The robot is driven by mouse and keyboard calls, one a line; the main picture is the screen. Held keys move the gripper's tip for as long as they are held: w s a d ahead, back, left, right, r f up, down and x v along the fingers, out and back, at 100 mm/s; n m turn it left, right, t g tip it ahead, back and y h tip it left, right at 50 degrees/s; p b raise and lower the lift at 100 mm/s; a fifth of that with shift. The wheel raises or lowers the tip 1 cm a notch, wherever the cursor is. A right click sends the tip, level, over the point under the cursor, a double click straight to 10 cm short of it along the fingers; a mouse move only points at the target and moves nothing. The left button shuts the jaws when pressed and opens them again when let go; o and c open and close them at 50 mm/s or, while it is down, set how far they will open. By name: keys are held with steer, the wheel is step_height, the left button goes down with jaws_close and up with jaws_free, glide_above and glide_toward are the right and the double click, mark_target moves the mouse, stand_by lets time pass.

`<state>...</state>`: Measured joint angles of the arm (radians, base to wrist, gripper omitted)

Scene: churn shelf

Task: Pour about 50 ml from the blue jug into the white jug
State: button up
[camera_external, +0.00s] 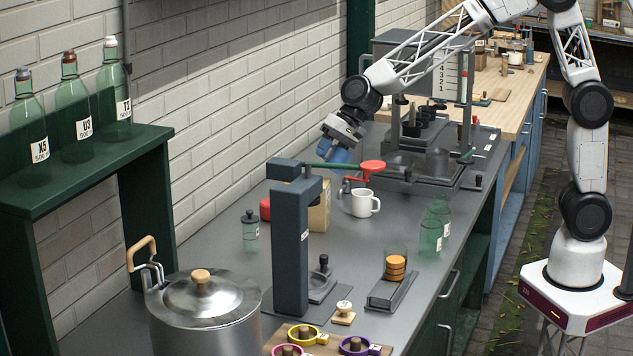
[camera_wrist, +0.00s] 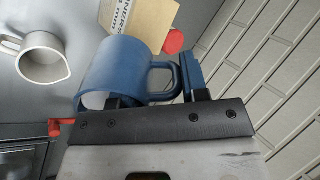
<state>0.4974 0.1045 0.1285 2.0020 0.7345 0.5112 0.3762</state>
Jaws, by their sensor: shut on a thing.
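My gripper (camera_external: 345,130) is shut on the blue jug (camera_external: 338,156), which hangs in the air above the counter. In the wrist view the blue jug (camera_wrist: 115,68) lies against my gripper (camera_wrist: 160,95), with its handle between the jaws. Its contents are not visible. The white jug (camera_external: 361,204) stands upright on the grey counter, below and a little right of the blue jug in the external view. In the wrist view the white jug (camera_wrist: 42,62) is left of the blue jug, apart from it, and its inside looks empty. No stream shows between the jugs.
A red-topped lever fixture (camera_external: 373,167) stands close behind the white jug. A tan box (camera_external: 319,213) and a dark post stand (camera_external: 291,250) are left of it. Green bottles (camera_external: 431,237) stand to the right. A large steel pot (camera_external: 205,315) fills the front left.

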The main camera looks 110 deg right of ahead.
mark_target(332, 155)
steer(key=shift+s+d+f+t, duration=0.1)
steer(key=shift+s+f+t, duration=0.15)
steer(key=shift+s+t, duration=0.65)
stand_by(0.5)
steer(key=shift+w+d+r+t, duration=0.1)
steer(key=shift+w+d+t, duration=0.1)
steer(key=shift+t, duration=0.1)
steer(key=shift+s, duration=0.25)
stand_by(0.4)
steer(key=shift+r+t+y, duration=0.3)
steer(key=shift+r+t, duration=0.15)
steer(key=shift+t, duration=0.25)
steer(key=shift+s+f+t, duration=0.3)
steer(key=shift+s+t, duration=0.1)
steer(key=shift+t, duration=0.4)
stand_by(0.6)
steer(key=shift+s+r+t, duration=0.1)
steer(key=shift+s+t, duration=0.05)
steer(key=shift+t, duration=0.25)
